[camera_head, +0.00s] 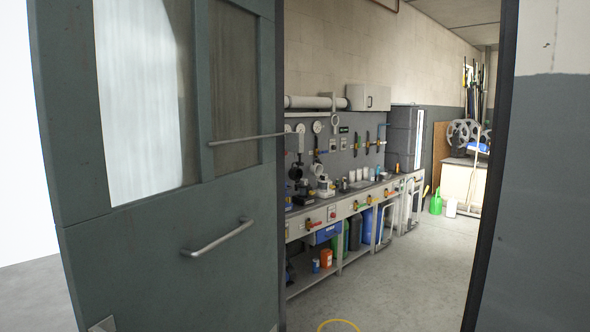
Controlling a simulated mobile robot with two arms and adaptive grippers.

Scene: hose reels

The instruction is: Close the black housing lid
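I cannot make out a black housing lid in the head view. Round grey reel-like wheels (462,133) stand far back on the right of the room beyond the doorway, too small to tell whether any housing or lid is there. Neither of my grippers is in view.
A grey-green door (160,285) with a metal handle (217,238) stands open on the left. A grey wall (545,200) bounds the doorway on the right. Beyond, a long workbench (350,205) lines the wall. The floor (420,285) is mostly clear; a yellow loop (338,322) shows at the bottom.

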